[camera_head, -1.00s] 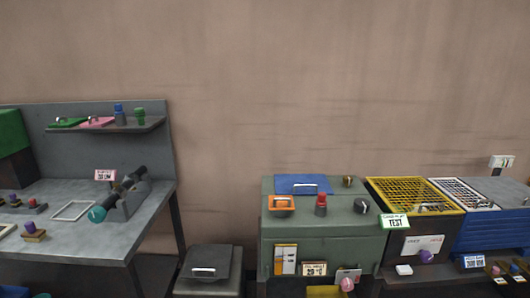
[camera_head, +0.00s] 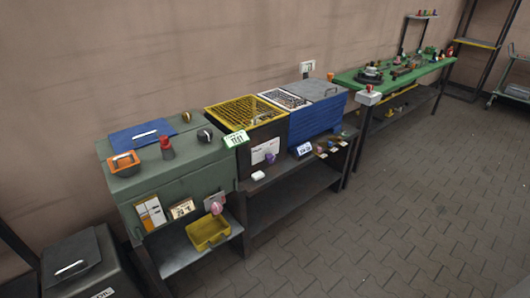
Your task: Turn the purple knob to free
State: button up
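A small purple knob (camera_head: 270,158) sits on the front of the dark box with the yellow mesh top (camera_head: 246,111), in the middle of the head view. A white label (camera_head: 262,149) is on the same front, just above and left of the knob. Its print is too small to read, and I cannot tell which way the knob is turned. My gripper is not in view.
A green cabinet (camera_head: 165,176) stands to the left, with a pink knob (camera_head: 216,208) and a yellow bin (camera_head: 208,232) low in front. A blue box (camera_head: 318,121) stands to the right, then a green table (camera_head: 395,70). The paved floor (camera_head: 390,200) at right is clear.

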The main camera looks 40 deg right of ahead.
aim_at(271, 158)
jog(key=i+l, duration=1)
jog(key=k+l+z, duration=0.05)
